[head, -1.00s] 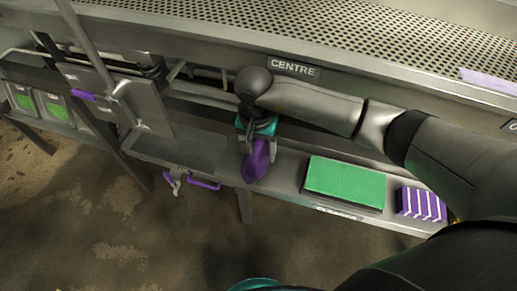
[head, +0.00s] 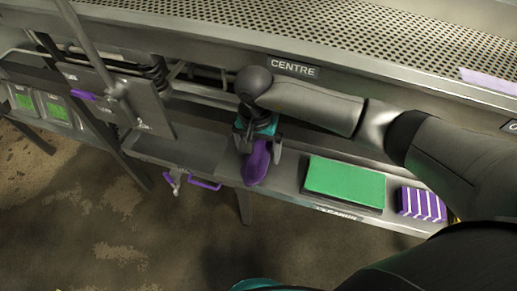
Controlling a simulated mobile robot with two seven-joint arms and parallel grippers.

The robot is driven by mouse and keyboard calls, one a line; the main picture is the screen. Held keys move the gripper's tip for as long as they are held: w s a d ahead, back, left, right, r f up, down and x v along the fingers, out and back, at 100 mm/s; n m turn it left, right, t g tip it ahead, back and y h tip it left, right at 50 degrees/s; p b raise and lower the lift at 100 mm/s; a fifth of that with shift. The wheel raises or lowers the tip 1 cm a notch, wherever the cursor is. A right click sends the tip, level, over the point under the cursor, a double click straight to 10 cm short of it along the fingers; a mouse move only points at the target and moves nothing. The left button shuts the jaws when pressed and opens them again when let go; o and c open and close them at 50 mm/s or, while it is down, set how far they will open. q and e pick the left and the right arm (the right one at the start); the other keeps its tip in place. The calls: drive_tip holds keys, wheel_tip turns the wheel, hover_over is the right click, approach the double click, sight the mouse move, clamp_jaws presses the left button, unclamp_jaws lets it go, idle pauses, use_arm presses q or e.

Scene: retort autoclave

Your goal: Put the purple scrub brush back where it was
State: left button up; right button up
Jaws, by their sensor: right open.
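The purple scrub brush (head: 256,164) is on the grey lower shelf (head: 288,186), left of a green block, with its lower end near the shelf's front edge. My right gripper (head: 259,146) is right above it, pointing down. Its two fingers are open and stand on either side of the brush's upper part. Whether the fingers touch the brush cannot be told. The gripper's body hides the brush's far end. My left gripper does not show.
A green block (head: 344,179) and a purple-and-white striped block (head: 422,204) stand right of the brush. A perforated table (head: 330,40) with a CENTRE label overhangs the shelf. A purple handle (head: 205,184) hangs at the shelf front. The shelf's left stretch (head: 180,148) is bare.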

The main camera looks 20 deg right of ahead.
drive_tip(key=r, duration=1.2)
drive_tip(key=shift+a, duration=0.2)
